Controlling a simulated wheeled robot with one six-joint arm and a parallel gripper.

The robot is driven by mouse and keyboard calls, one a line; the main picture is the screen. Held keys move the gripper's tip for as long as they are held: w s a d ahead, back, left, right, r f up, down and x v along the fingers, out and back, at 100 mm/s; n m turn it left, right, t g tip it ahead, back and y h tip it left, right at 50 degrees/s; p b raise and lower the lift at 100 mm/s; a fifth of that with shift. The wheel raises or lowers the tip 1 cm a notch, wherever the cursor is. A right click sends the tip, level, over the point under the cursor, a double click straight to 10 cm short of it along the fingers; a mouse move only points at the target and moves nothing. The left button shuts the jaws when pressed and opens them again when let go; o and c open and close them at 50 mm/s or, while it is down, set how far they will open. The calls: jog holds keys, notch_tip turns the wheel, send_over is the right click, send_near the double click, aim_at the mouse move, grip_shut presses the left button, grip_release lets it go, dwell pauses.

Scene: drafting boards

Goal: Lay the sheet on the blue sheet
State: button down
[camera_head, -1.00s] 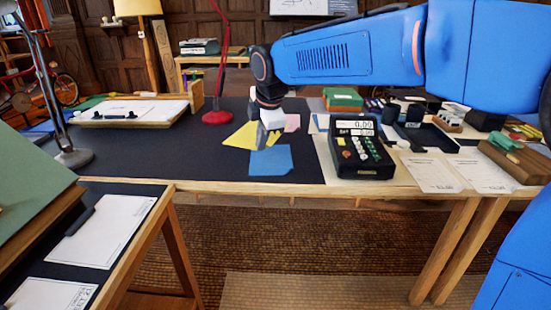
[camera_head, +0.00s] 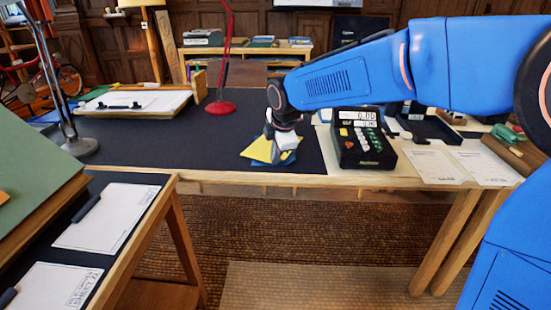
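The yellow sheet (camera_head: 257,149) is at my gripper (camera_head: 277,156), over the blue sheet, near the front edge of the dark desk mat. My gripper points down with its fingers at the yellow sheet and appears shut on it; the fingertips are small and partly hidden. The blue sheet (camera_head: 261,163) shows only as slivers around and under the yellow one. I cannot tell whether the yellow sheet touches it or is held just above.
A calculator (camera_head: 362,140) stands to the right of the sheets, with white papers (camera_head: 432,166) beyond it. The mat (camera_head: 180,148) left of the sheets is clear.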

jog(key=shift+f, duration=0.55)
jog(key=c, duration=2.1)
grip_release()
jog(key=v, duration=1.2)
jog(key=s+d+m, duration=0.4)
jog(key=s+d, duration=0.1)
jog(key=d, duration=0.4)
jog(key=s+d+f+m, duration=0.4)
jog(key=s+d+m, duration=0.2)
jog(key=s+d, duration=0.1)
jog(key=s+d+f+m+h, duration=0.1)
jog(key=s+d+f+m, duration=0.3)
jog(key=s, duration=0.5)
jog(key=s+d+f+m, duration=0.4)
jog(key=s+d+m, duration=0.4)
jog(key=d, duration=0.1)
jog(key=shift+s+d+f+h, duration=0.15)
jog(key=shift+d+f+h, duration=0.15)
jog(key=shift+f, duration=0.1)
